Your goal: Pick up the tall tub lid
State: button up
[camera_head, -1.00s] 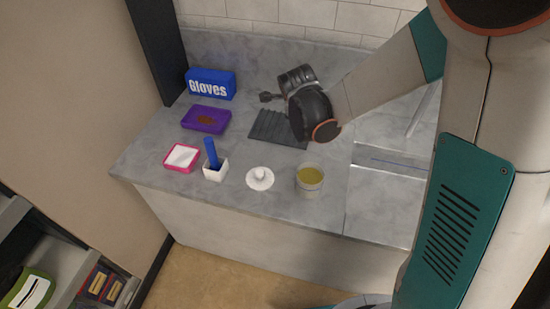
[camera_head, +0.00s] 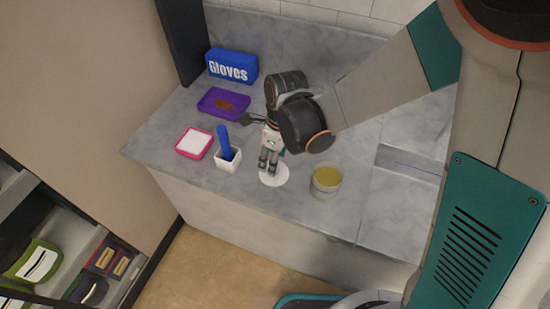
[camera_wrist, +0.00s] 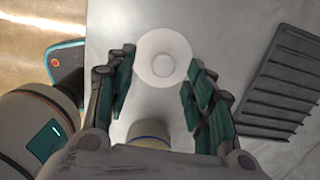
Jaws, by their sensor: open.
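The tub lid (camera_head: 276,178) is a white disc lying on the grey counter near its front edge, partly hidden by my gripper in the head view. In the wrist view the lid (camera_wrist: 150,48) shows its round knob in the middle. My gripper (camera_head: 268,170) points down over the lid. In the wrist view my gripper (camera_wrist: 160,80) is open and empty, its fingers on either side of the lid's near part. I cannot tell how far above the counter the fingertips are. A clear tub (camera_head: 326,183) with yellowish contents stands just right of the lid.
A white pot (camera_head: 228,161) holding a blue tool (camera_head: 224,142) stands close left of my gripper. A pink tray (camera_head: 194,143), a purple tray (camera_head: 223,103) and a blue Gloves box (camera_head: 231,66) are farther left. A dark ribbed mat (camera_wrist: 281,83) lies to one side.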

jog(key=shift+w+d+f+b, duration=0.15)
jog(key=shift+f+b, duration=0.55)
jog(key=shift+f, duration=0.75)
jog(key=shift+w+a+f+b, duration=0.15)
jog(key=shift+f+b, duration=0.55)
jog(key=shift+f, duration=0.75)
jog(key=shift+d, duration=0.1)
jog(key=c, duration=0.9)
